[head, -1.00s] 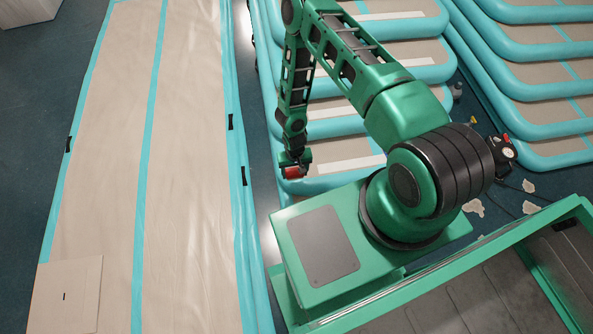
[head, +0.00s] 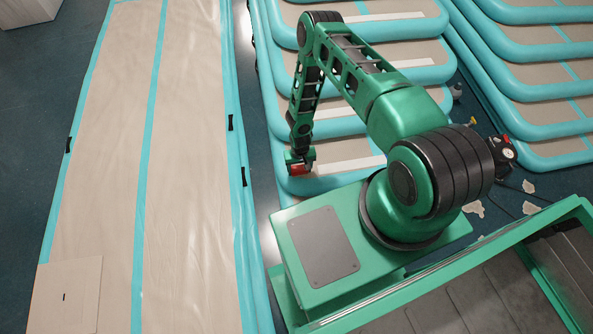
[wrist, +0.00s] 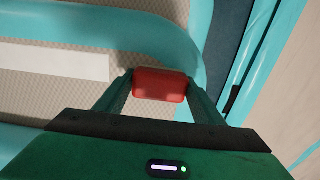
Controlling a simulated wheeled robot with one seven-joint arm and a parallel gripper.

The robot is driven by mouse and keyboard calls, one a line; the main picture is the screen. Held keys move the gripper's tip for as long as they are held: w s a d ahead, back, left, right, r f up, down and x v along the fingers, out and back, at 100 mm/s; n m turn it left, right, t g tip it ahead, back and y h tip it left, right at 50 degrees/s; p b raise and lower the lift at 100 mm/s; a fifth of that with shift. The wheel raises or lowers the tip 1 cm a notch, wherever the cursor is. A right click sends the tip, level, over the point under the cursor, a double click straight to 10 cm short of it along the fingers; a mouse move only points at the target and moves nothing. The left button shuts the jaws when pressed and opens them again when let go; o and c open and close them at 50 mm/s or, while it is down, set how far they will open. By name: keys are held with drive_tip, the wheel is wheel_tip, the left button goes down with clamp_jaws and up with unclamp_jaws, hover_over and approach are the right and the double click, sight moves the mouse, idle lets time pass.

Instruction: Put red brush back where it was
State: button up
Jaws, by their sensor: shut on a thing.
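The red brush (wrist: 160,84) shows in the wrist view as a red block between the two fingers of my gripper (wrist: 160,92). The fingers press on its left and right ends. In the head view the red brush (head: 297,169) is a small red patch at the end of my gripper (head: 300,165). It is over the near corner of the stacked inflatable tracks (head: 340,184). I cannot tell whether the brush touches the track below it. Its underside is hidden.
A long beige and turquoise inflatable track (head: 190,150) lies on the left. A dark floor gap separates it from the stack. More stacked tracks (head: 540,90) stand at the right. Paper scraps (head: 473,207) and a black device (head: 505,150) lie on the floor.

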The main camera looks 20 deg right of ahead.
drive_tip(key=shift+f, duration=0.1)
drive_tip(key=o, duration=1)
drive_tip(key=shift+c, duration=0.2)
